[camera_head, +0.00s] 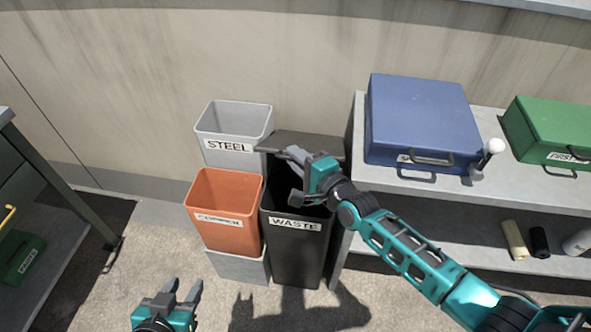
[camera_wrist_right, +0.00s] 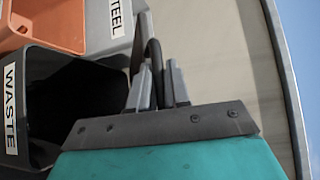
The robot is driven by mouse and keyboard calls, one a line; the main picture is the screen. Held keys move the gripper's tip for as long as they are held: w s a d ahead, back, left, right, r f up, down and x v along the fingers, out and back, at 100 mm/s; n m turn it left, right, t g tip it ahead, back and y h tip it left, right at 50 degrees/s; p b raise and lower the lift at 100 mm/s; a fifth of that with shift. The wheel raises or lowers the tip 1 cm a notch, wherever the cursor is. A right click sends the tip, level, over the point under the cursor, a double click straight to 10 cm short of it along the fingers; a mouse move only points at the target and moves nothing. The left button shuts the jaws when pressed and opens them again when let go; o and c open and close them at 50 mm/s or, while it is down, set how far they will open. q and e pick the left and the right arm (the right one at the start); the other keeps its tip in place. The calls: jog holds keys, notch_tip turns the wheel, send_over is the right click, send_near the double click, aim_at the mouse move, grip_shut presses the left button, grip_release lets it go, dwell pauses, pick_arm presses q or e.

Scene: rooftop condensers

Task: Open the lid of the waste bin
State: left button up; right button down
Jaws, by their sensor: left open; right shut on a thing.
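The black waste bin (camera_head: 296,248), labelled WASTE, stands at the centre of the head view. Its dark lid (camera_head: 312,144) is raised at the back, and the dark inside of the bin shows. My right gripper (camera_head: 296,172) is above the bin opening at the lid. In the right wrist view, the gripper (camera_wrist_right: 158,84) is shut on a thin dark curved part, seemingly the lid's handle (camera_wrist_right: 152,52). The bin's label side also shows at left in that view (camera_wrist_right: 12,105). My left gripper (camera_head: 180,296) is open and empty, low over the floor.
An orange bin (camera_head: 222,207) and a grey STEEL bin (camera_head: 233,121) stand left of the waste bin. A shelf unit (camera_head: 480,195) on the right holds a blue case (camera_head: 420,117) and a green box (camera_head: 555,130). A wall is close behind; floor is clear in front.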

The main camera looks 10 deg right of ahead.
jog(key=shift+w+d+r, duration=0.15)
jog(key=shift+w+r, duration=0.1)
jog(key=shift+r, duration=0.1)
jog(key=c, duration=1.2)
grip_release()
jog(key=shift+s, duration=0.1)
jog(key=p+v, duration=0.1)
jog(key=v, duration=1.1)
jog(key=shift+s+d, duration=0.2)
jog(key=shift+s, duration=0.15)
jog(key=shift+f, duration=0.1)
